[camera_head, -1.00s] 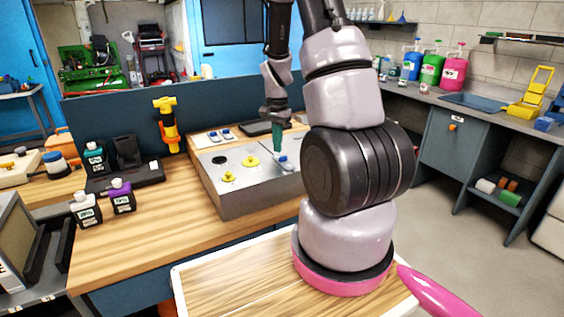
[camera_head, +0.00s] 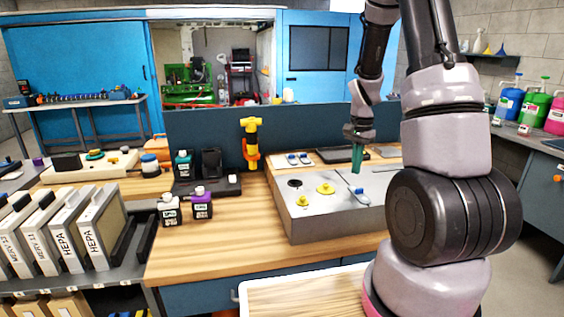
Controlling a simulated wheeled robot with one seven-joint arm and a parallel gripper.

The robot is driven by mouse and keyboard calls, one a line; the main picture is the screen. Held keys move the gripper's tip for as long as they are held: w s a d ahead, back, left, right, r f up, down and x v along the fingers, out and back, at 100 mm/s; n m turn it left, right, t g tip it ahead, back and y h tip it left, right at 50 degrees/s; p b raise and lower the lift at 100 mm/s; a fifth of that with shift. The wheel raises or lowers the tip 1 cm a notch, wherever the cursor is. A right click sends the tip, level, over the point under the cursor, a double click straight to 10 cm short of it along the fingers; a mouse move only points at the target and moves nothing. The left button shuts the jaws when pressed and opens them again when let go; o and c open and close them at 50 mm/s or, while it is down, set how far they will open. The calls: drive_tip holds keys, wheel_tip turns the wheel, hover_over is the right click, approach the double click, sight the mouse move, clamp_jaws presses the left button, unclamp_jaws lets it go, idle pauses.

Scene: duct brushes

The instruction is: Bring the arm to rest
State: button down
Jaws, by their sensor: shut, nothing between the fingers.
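My arm reaches over the right half of the head view, and its base end is at the bottom right. My gripper (camera_head: 357,160) points down with its green fingers shut and empty. It is over the right part of a grey metal duct box (camera_head: 335,228). A small blue and white brush (camera_head: 358,196) lies on the box top just below the fingertips. I cannot tell whether the fingertips touch it. Two yellow knobs, a larger one (camera_head: 325,188) and a smaller one (camera_head: 302,201), and a dark round hole (camera_head: 295,183) are on the box top to the left.
A black bottle with a purple cap (camera_head: 202,204) and a black bottle with a white cap (camera_head: 169,210) stand left of the box. A yellow tool (camera_head: 250,143) stands behind. HEPA filters (camera_head: 97,230) stand in a rack at left. The bench front (camera_head: 210,255) is clear.

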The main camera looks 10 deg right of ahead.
drive_tip(key=s+a+r+n+t+y, duration=0.1)
drive_tip(key=s+a+r+n+t, duration=0.2)
drive_tip(key=r, duration=0.6)
drive_tip(key=s+a+r, duration=0.3)
drive_tip(key=a+r, duration=0.1)
drive_tip(key=r, duration=0.5)
drive_tip(key=s+a+r+n+t, duration=0.2)
drive_tip(key=s+a+r, duration=0.1)
drive_tip(key=s+r, duration=0.2)
drive_tip(key=s+a+r+n+t+y, duration=0.1)
drive_tip(key=s+a+r+n+t, duration=0.1)
drive_tip(key=s, duration=0.6)
wheel_tip(320, 180, up, 3)
drive_tip(key=shift+s+a+f, duration=0.1)
drive_tip(key=shift+s+a, duration=0.25)
drive_tip(key=shift+a, duration=0.35)
